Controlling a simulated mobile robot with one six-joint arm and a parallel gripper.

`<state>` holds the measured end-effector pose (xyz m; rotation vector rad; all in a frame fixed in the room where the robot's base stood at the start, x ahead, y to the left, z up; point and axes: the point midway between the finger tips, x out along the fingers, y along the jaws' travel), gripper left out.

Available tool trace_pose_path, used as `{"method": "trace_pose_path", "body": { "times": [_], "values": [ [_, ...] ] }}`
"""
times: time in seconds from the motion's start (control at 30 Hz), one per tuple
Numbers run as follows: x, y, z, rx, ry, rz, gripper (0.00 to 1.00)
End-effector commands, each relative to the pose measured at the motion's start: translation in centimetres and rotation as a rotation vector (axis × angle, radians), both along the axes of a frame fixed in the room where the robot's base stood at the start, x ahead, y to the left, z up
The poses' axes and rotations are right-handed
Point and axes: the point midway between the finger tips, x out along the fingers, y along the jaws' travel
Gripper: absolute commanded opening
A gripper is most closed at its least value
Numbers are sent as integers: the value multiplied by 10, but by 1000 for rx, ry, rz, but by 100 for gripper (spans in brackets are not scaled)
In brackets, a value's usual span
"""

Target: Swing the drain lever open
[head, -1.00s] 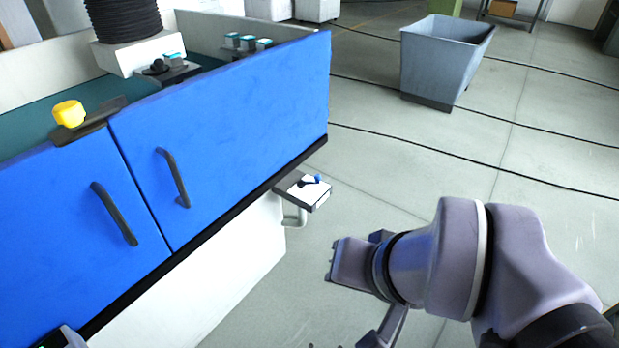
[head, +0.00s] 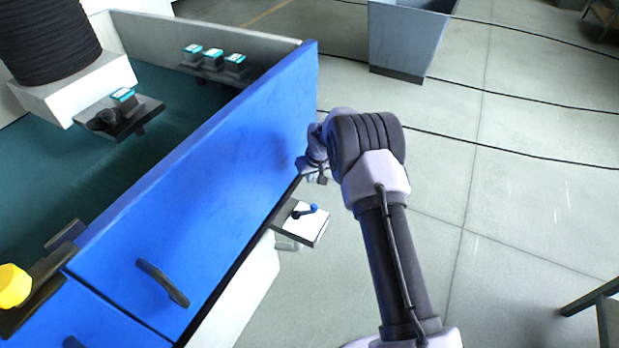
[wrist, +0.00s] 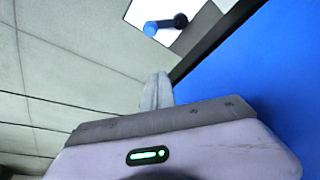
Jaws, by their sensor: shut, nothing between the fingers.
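The drain lever (head: 307,211) is a short dark arm with a blue knob, on a white-topped plate (head: 296,231) that juts out below the blue cabinet's end. In the wrist view the lever (wrist: 166,24) lies across the white plate at the top of the picture, its blue knob to the left. My gripper (head: 314,174) is beside the end of the blue panel, above and beyond the plate in the head view, partly hidden by my wrist. In the wrist view my gripper's fingers (wrist: 157,88) are together and empty, apart from the lever.
The blue cabinet front (head: 215,170) stands close beside my gripper and fills the right of the wrist view. A pipe (head: 287,245) hangs under the plate. A grey bin (head: 405,40) stands beyond on the floor. The floor to the right is mostly clear, with cables across it.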

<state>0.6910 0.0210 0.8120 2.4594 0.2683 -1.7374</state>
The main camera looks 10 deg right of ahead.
Motion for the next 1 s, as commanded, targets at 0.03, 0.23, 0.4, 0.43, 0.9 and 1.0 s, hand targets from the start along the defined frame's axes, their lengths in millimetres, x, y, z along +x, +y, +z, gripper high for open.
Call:
{"method": "trace_pose_path", "body": {
  "times": [0.03,0.23,0.4,0.43,0.9,1.0],
  "values": [
    [1,0,-9,-3,3,7,0],
    [2,0,-20,-8,3,16,0],
    [1,0,-20,-7,4,15,0],
    [1,0,-20,-7,4,15,0],
    [21,4,-83,-8,4,16,0],
    [27,6,-102,-7,6,15,0]
  ]
}}
